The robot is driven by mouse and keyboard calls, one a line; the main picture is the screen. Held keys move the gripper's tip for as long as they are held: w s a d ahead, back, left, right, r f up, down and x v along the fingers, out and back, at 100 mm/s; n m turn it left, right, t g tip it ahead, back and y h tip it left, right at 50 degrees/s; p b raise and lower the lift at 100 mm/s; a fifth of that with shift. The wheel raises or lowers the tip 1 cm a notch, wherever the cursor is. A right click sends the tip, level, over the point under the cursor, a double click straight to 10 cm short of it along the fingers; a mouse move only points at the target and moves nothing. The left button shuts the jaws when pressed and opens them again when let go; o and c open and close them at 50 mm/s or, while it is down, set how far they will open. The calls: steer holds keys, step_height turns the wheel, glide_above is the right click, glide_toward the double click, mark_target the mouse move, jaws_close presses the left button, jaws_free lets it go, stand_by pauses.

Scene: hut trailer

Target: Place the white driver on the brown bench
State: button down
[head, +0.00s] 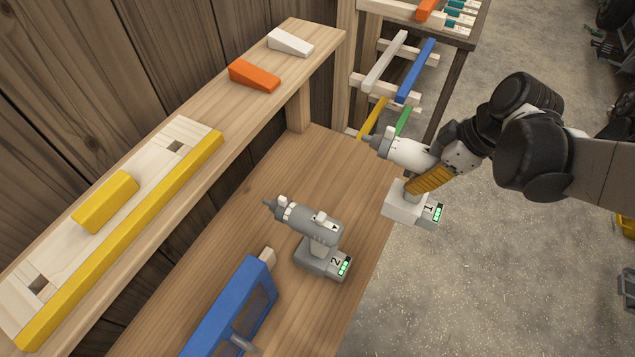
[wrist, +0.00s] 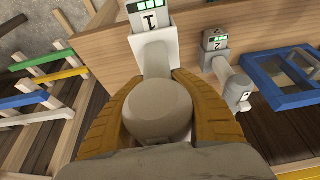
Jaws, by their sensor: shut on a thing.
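The white driver (head: 410,152), marked 1 on its base, is held in my gripper (head: 430,176) at the right edge of the brown bench (head: 345,165). My gripper's yellow fingers are shut around its handle. In the wrist view, the fingers (wrist: 165,110) close on both sides of the white driver (wrist: 155,55), with its numbered base at the top. The driver looks upright and raised, its base overlapping the bench edge in the head view. I cannot tell its exact height above the bench.
A grey driver (head: 318,236), marked 2, stands on the bench near the held one. A blue frame (head: 230,310) lies in front. A raised shelf (head: 205,95) holds yellow, orange and white pieces. Bare bench lies behind the grey driver. A rack with colored bars (head: 415,70) stands beyond.

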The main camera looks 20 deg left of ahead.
steer(key=w+a+f+b, duration=0.1)
steer(key=a+f+b, duration=0.2)
steer(key=a+f, duration=0.8)
steer(key=shift+w+a+b, duration=0.15)
steer(key=shift+a+b, duration=0.05)
steer(key=shift+b, duration=0.2)
steer(key=shift+f, duration=0.2)
steer(key=c, duration=1.1)
jaws_free()
steer(key=shift+c, duration=0.2)
steer(key=shift+r, duration=0.1)
steer(key=shift+r, duration=0.1)
steer(key=p+v, duration=0.3)
steer(key=v, duration=0.9)
